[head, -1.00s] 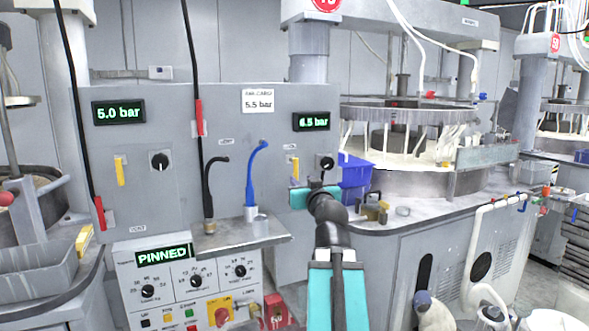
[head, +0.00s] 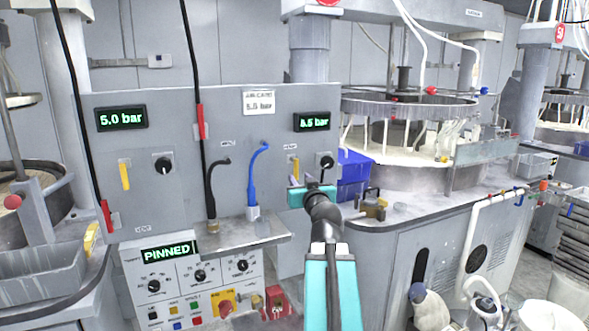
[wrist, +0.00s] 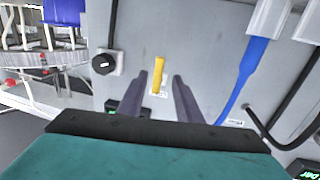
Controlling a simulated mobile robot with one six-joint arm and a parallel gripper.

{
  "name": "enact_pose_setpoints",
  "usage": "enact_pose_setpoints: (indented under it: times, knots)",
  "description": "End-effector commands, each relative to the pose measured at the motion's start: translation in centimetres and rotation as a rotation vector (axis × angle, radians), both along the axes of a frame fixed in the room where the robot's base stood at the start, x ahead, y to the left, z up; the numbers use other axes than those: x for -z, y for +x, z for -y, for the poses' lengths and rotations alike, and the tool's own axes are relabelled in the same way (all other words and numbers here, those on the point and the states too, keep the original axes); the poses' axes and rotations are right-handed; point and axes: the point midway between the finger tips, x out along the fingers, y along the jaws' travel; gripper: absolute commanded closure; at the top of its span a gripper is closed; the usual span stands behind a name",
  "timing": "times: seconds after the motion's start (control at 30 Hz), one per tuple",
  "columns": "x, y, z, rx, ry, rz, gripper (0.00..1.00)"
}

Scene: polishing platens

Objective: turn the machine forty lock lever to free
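A yellow lever (head: 294,167) stands upright on the grey panel, left of a black knob (head: 326,162) and below the right-hand pressure display. In the wrist view the yellow lever (wrist: 159,75) shows beyond and between the fingertips. My gripper (wrist: 160,78) is open, with a gap on both sides of the lever; I cannot tell how far the tips are from the panel. Its teal body (head: 311,196) partly covers the area below the lever in the head view. A second yellow lever (head: 125,176) is on the panel's left. A display (head: 168,252) reads PINNED.
A blue hose (head: 254,178) and a black hose (head: 211,190) rise left of the gripper above a grey shelf (head: 235,236). A blue bin (head: 354,168) stands to the right. A red-and-yellow switch (head: 223,303) sits low on the control panel.

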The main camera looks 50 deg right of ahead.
Motion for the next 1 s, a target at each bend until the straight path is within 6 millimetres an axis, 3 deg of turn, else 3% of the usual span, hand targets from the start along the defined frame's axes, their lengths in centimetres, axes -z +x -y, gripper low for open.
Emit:
enact_pose_setpoints:
  times: [0.67, 1.0]
  knots:
    - [-0.2, 1.4, 1.1, 0.005, 0.003, -0.001, 0.68]
    - [0.0, 4.1, 3.0, 0.006, 0.002, -0.002, 0.68]
